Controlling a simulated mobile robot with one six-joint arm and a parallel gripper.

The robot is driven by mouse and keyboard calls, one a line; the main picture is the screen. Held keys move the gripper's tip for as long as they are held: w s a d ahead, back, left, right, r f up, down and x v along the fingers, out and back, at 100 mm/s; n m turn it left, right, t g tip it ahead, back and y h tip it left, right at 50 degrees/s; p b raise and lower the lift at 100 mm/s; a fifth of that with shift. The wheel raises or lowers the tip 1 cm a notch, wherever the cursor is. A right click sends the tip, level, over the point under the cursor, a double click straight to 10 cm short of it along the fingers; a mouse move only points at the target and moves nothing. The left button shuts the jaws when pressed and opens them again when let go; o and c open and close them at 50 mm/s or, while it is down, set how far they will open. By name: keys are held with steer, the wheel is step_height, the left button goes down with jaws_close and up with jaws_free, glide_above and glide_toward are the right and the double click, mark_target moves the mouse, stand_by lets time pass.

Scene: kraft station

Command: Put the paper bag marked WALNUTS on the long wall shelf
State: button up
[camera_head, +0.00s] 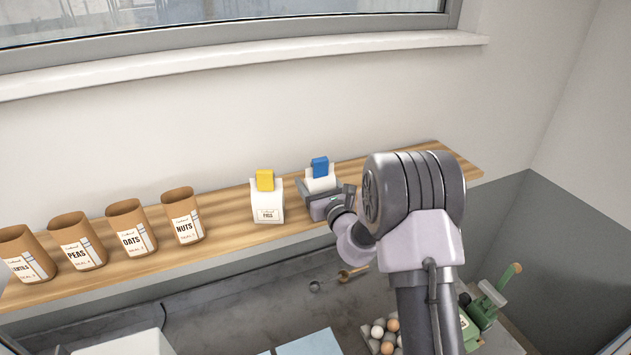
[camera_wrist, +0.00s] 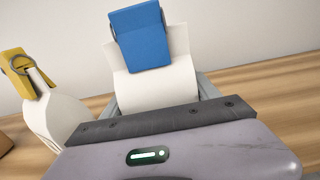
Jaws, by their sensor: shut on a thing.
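My gripper (camera_head: 322,196) is shut on a white paper bag (camera_head: 320,184) closed with a blue clip (camera_head: 320,167). The bag is upright over the right half of the long wooden wall shelf (camera_head: 420,158). My gripper hides its lower part and any label, so I cannot read its name or tell whether its base touches the shelf. In the wrist view the white bag (camera_wrist: 160,85) stands between the fingers, its blue clip (camera_wrist: 142,36) on top.
A white FIGS bag (camera_head: 267,208) with a yellow clip stands just left of the held bag. Brown bags, including NUTS (camera_head: 183,222), OATS (camera_head: 131,235) and PEAS (camera_head: 78,247), line the shelf's left. The shelf's right end looks clear. Eggs (camera_head: 391,325) and a green device (camera_head: 485,305) are below.

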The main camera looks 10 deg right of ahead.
steer(key=o, duration=1.7)
steer(key=shift+f, duration=0.1)
